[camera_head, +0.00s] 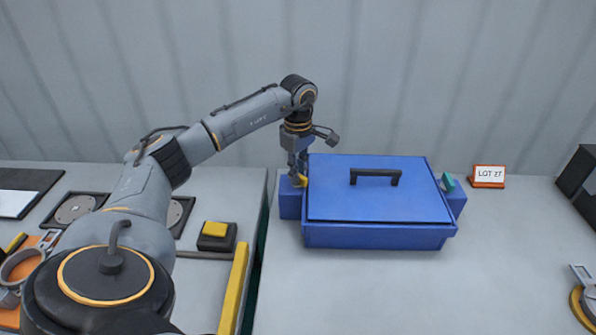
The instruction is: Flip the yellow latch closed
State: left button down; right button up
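A blue box (378,235) stands on the grey table with its blue lid (375,207) down and a black handle (376,173) on top. A small yellow latch (303,180) shows at the left side of the box, by a blue side block (289,202). My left gripper (297,174) points down right at the latch and covers part of it. I cannot tell whether its fingers touch the latch or are open. The latch's exact angle is hidden. A teal latch (448,181) shows on the right side of the box. My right gripper is not in view.
An orange-framed "LOT 27" sign (488,176) stands right of the box. A yellow-topped black block (217,235) and a yellow bar (233,288) lie on the left table. A gap separates the tables. The surface in front of the box is clear.

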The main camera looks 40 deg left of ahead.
pick_arm(q)
jog(key=shift+n, duration=0.3)
jog(key=n, duration=0.3)
jog(key=shift+n, duration=2.2)
jog(key=c, duration=1.4)
grip_release()
jog(key=shift+o, duration=0.2)
